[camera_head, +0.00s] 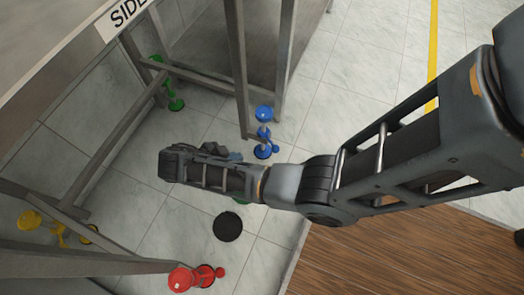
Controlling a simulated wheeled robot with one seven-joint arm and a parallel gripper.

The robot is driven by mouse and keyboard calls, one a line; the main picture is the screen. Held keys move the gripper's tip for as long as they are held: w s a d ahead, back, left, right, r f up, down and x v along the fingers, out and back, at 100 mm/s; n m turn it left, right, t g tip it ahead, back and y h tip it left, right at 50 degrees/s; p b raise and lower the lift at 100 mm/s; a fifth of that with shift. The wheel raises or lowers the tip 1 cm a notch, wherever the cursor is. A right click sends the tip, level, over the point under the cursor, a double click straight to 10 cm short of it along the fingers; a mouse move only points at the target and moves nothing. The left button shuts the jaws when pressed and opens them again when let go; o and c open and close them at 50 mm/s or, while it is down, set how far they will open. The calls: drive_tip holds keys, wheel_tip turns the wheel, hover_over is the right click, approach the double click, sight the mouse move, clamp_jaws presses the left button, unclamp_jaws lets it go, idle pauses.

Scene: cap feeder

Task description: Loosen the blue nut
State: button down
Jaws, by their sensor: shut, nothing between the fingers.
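The blue nut is a part of the blue fitting (264,134) on the floor at the foot of a metal frame leg, right of centre. The fitting has a round blue top, a middle part and a round blue base. I cannot tell which part is the nut. My gripper (222,153) shows only in part behind my forearm, to the left of the blue fitting and apart from it. It is shut and empty, and its fingertips are mostly hidden.
A green fitting (174,100), a yellow fitting (56,232) and a red fitting (196,278) stand around the metal frame (110,262). A black disc (228,226) lies on the tiles. Frame legs and beams crowd the left. Wooden flooring (390,255) lies at lower right.

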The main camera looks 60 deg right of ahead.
drive_tip(key=b, duration=0.5)
approach(269, 139)
drive_tip(key=s+f, duration=0.5)
drive_tip(key=shift+s+d+f+p, duration=0.1)
drive_tip(key=shift+d+p, duration=0.05)
drive_tip(key=shift+p, duration=0.15)
